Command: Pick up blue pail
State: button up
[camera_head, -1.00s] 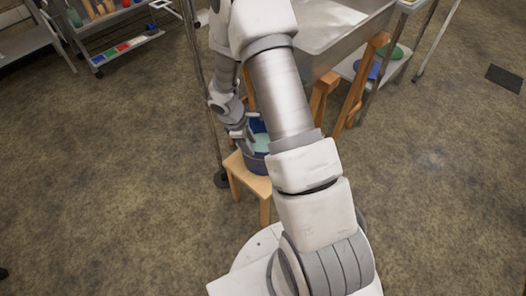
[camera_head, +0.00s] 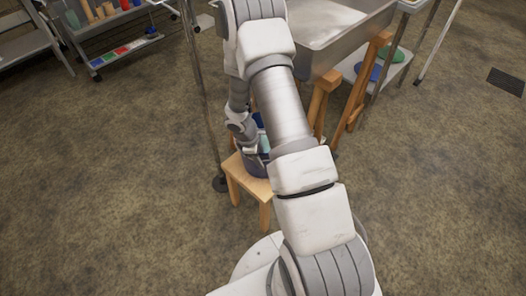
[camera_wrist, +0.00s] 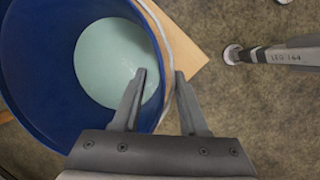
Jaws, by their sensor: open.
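The blue pail (camera_wrist: 30,75) fills the upper left of the wrist view, with pale green liquid (camera_wrist: 110,60) inside. In the head view the pail (camera_head: 253,168) stands on a small wooden stool (camera_head: 238,176), mostly hidden behind my arm. My gripper (camera_wrist: 161,75) is open at the pail's right-hand rim. Its left finger shows over the inside of the pail and its right finger over the outside, with the rim passing between them. I cannot tell whether either finger touches the pail wall.
A metal pole (camera_head: 205,105) with a dark foot stands just left of the stool. A cart with coloured items (camera_head: 122,47) is at the upper left. The floor in front is clear.

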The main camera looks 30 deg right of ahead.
grip_shut()
jog(key=shift+r, duration=0.1)
dwell(1.1)
